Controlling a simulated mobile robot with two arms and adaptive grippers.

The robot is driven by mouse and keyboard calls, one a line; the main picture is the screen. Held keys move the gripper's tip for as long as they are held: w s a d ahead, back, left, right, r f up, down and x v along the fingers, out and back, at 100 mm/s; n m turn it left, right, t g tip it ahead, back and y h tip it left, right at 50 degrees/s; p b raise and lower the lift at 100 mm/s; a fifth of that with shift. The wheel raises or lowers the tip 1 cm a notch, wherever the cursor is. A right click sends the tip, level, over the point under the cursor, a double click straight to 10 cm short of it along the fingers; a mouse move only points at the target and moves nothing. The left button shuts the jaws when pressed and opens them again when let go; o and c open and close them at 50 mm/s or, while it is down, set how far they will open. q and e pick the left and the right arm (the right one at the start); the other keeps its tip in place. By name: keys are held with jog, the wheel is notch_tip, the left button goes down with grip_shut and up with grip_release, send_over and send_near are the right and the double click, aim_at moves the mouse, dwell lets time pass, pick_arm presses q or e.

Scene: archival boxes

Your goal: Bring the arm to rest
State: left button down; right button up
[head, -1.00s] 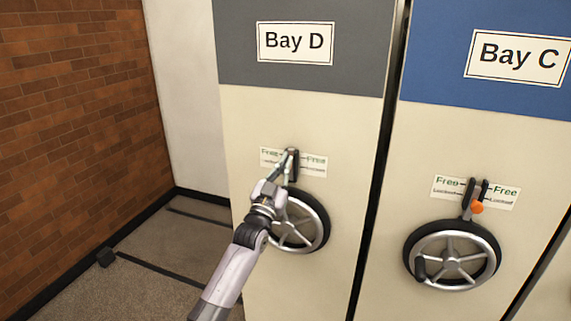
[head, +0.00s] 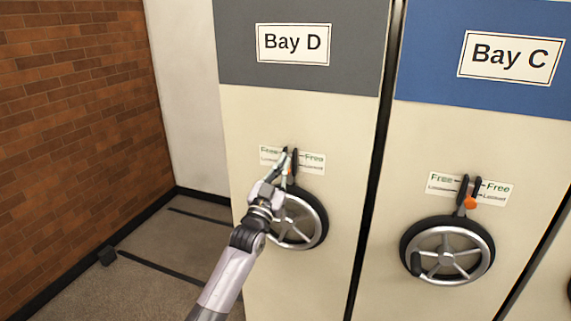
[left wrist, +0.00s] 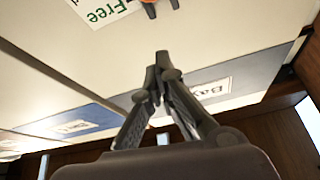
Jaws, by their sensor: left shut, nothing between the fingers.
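My left gripper (head: 283,160) is shut and empty, in front of the Bay D panel (head: 246,120) at the lock lever (head: 294,158). A bit of orange shows at this lever beside the fingers; the gripper partly hides it. In the left wrist view the shut fingertips (left wrist: 161,57) stand below the lever's dark end (left wrist: 150,9), with a gap in the picture; whether they touch is not clear. My right gripper is not in view.
The Bay D handwheel (head: 315,207) is just below my gripper, partly hidden by my arm. Bay C, to the right, has a handwheel (head: 483,235) and a lever with an orange knob (head: 470,203).

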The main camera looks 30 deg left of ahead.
pick_arm(q)
jog(key=a+b+v, duration=0.1)
jog(key=b+v, duration=0.1)
jog(key=v, duration=0.5)
jog(key=w+d+f+g+h, duration=0.1)
jog(key=d+f+g, duration=0.15)
jog(key=f, duration=0.85)
jog(key=d+f+g, duration=0.1)
jog(key=f+g, duration=0.2)
jog(key=f, duration=0.8)
jog(key=s+d+f+g+h, duration=0.1)
jog(key=s+d+f+g, duration=0.15)
jog(key=f, duration=0.55)
jog(key=s+d+f+g, duration=0.1)
jog(key=s+f, duration=0.2)
jog(key=f, duration=0.5)
jog(key=s+d+f+g+h, duration=0.1)
jog(key=s+f, duration=0.2)
jog(key=f, duration=0.5)
jog(key=s+d+f+m+g+h, duration=0.1)
jog(key=s+d+f+g, duration=0.3)
jog(key=s+f, duration=0.85)
jog(key=s+d+f+m+g, duration=0.1)
jog(key=s+d+f+g, duration=0.3)
jog(key=s+f, duration=0.9)
jog(key=s+d+f+g, duration=0.1)
jog(key=s+g, duration=0.2)
jog(key=s, duration=1.5)
jog(key=shift+d+g, duration=0.3)
jog(key=shift+g, duration=0.1)
